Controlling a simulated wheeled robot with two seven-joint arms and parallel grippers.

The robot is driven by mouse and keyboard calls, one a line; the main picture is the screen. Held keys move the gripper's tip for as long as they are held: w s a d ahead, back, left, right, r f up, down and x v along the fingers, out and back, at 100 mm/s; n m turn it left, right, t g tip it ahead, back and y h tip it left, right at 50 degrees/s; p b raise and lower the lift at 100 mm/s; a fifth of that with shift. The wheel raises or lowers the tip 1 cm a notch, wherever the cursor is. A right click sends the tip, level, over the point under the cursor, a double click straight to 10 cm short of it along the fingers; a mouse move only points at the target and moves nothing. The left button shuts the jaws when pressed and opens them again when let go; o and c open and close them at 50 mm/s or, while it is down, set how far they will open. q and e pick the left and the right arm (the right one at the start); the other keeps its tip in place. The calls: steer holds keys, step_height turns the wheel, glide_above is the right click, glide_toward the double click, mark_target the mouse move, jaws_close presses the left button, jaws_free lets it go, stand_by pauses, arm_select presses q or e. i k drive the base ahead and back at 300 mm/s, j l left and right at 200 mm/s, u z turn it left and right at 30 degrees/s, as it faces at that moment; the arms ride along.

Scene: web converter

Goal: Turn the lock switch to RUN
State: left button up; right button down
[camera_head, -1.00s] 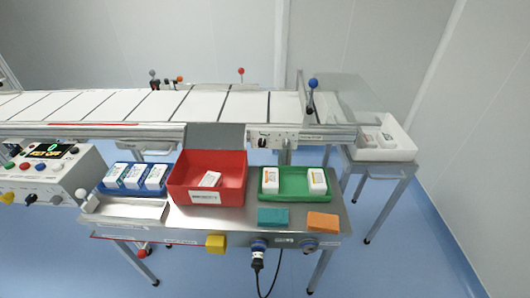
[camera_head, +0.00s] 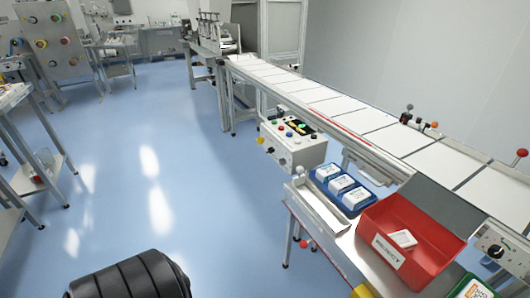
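A white control box (camera_head: 305,153) hangs at the near side of the conveyor, right of the picture's middle. It has coloured buttons and a dark display on its sloped top. Its front carries a yellow knob (camera_head: 260,140) and a black switch (camera_head: 283,162). Another black rotary switch (camera_head: 495,251) sits on a pale plate on the conveyor's side at the right edge. I cannot read the markings of either switch, so I cannot tell which is the lock switch. Neither of my grippers is in view.
A side table holds a blue tray (camera_head: 323,182) with white boxes and a red bin (camera_head: 440,250) with a white item. The white conveyor (camera_head: 340,108) runs to the back. Panels and benches stand at the far left. The blue floor (camera_head: 150,150) left of the conveyor is open.

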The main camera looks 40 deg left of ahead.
mark_target(260, 140)
steer(key=u, duration=1.15)
